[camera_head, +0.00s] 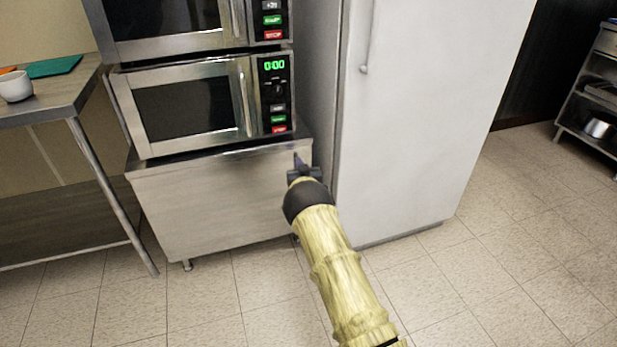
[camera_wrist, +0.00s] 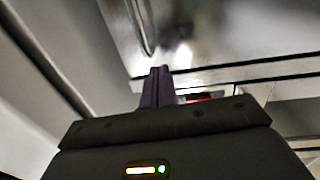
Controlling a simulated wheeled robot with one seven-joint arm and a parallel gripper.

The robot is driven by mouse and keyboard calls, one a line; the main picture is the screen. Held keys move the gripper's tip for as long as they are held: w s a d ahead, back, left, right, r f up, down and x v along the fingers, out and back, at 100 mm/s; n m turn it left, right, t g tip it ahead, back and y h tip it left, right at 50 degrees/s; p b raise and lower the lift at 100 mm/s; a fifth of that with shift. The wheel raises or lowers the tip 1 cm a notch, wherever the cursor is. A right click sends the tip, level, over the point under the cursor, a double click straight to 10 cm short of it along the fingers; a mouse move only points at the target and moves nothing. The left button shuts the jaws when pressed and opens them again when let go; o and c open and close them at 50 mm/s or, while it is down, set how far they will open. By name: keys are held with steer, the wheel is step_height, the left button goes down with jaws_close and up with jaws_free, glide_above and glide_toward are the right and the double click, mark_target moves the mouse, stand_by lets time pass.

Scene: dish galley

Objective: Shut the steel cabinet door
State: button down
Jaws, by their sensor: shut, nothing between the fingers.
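The steel cabinet (camera_head: 215,205) is the low brushed-metal unit on short legs under the microwaves. Its front looks flat and upright in the head view; I cannot tell whether its door stands slightly ajar. My gripper (camera_head: 298,160) is at the cabinet's upper right corner, beside the fridge, with its fingers pointing up toward the lower microwave. The fingers are together and empty; they also show in the wrist view (camera_wrist: 158,78), below a shiny steel surface with a handle. My gripper and forearm hide part of the cabinet's right edge.
Two microwaves, the lower one (camera_head: 190,106) fully in view, are stacked above the cabinet. A tall white fridge (camera_head: 420,120) stands close on the right. A steel table (camera_head: 50,108) with a white cup (camera_head: 15,87) is at left. The tiled floor in front is clear.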

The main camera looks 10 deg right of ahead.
steer(key=s+d+p, duration=0.2)
steer(key=s, duration=0.8)
steer(key=shift+d+p, duration=0.2)
steer(key=shift+p, duration=0.1)
steer(key=shift+f, duration=0.1)
steer(key=s+d+r+m+g+h, duration=0.2)
steer(key=s+d+r+g, duration=0.2)
steer(key=s+r+g, duration=0.35)
steer(key=s+a+r+g, duration=0.1)
steer(key=s+r+g, duration=0.15)
steer(key=s, duration=0.85)
steer(key=s+a+r+n+g, duration=0.1)
steer(key=s+r+g, duration=0.15)
steer(key=s, duration=0.95)
steer(key=s+a+r+g, duration=0.1)
steer(key=s+g, duration=0.2)
steer(key=s, duration=0.8)
steer(key=w+d+p+v, duration=0.1)
steer(key=w+p+v, duration=0.2)
steer(key=p+v, duration=1.4)
steer(key=w+d+r+p+v, duration=0.1)
steer(key=w+p+v, duration=0.2)
steer(key=p+v, duration=1.4)
steer(key=shift+d+r+y+p, duration=0.25)
steer(key=shift+d+y+p, duration=0.1)
steer(key=shift+d+y, duration=0.1)
